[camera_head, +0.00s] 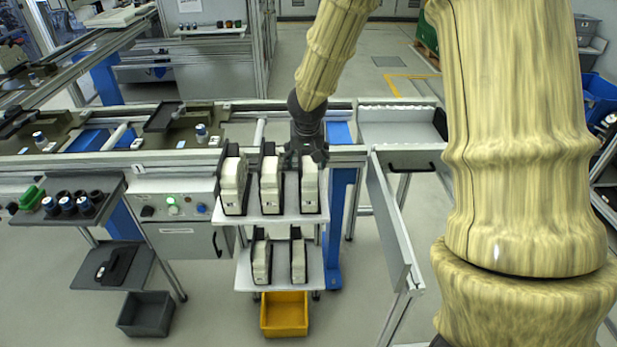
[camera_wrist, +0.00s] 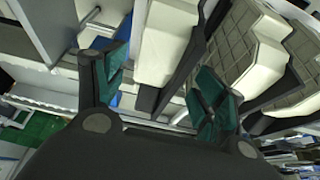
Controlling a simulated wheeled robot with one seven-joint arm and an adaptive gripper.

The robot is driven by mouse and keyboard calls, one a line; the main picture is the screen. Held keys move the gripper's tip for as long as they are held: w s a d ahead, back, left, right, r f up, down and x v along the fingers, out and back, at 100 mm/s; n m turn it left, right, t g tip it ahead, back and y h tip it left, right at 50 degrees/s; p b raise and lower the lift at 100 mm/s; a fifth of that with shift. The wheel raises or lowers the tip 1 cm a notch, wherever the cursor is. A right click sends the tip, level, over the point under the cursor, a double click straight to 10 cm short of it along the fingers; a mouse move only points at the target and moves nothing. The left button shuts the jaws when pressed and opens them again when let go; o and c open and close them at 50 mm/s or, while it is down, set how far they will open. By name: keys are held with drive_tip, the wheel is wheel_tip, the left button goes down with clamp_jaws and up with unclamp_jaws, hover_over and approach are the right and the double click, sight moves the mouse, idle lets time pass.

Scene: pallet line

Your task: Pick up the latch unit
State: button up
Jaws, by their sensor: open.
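Several cream-and-black units that look like latch units stand in a row on the upper shelf. The right one (camera_head: 309,188) is right below my gripper (camera_head: 306,158), the middle one (camera_head: 270,188) and the left one (camera_head: 232,182) are beside it. In the wrist view my gripper (camera_wrist: 160,78) has its two green-padded fingers apart. A cream unit with a black edge (camera_wrist: 166,42) shows between and beyond them; I cannot tell whether they touch it. Further units (camera_wrist: 245,50) lie to the right there.
A lower shelf (camera_head: 282,281) holds two similar units, with a yellow bin (camera_head: 284,315) beneath. A conveyor rail (camera_head: 110,160) runs behind the shelves. A grey-walled chute (camera_head: 390,220) stands to the right. A control box (camera_head: 175,215) stands to the left.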

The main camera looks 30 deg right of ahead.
drive_tip(key=shift+w+d+f, duration=0.1)
drive_tip(key=shift+w+f, duration=0.2)
drive_tip(key=shift+f, duration=0.05)
drive_tip(key=x, duration=0.1)
drive_tip(key=p+x, duration=0.1)
drive_tip(key=x, duration=0.1)
drive_tip(key=shift+w+d+f, duration=0.15)
drive_tip(key=shift+d, duration=0.25)
drive_tip(key=shift+w+f, duration=0.2)
drive_tip(key=shift+f, duration=0.2)
clamp_jaws()
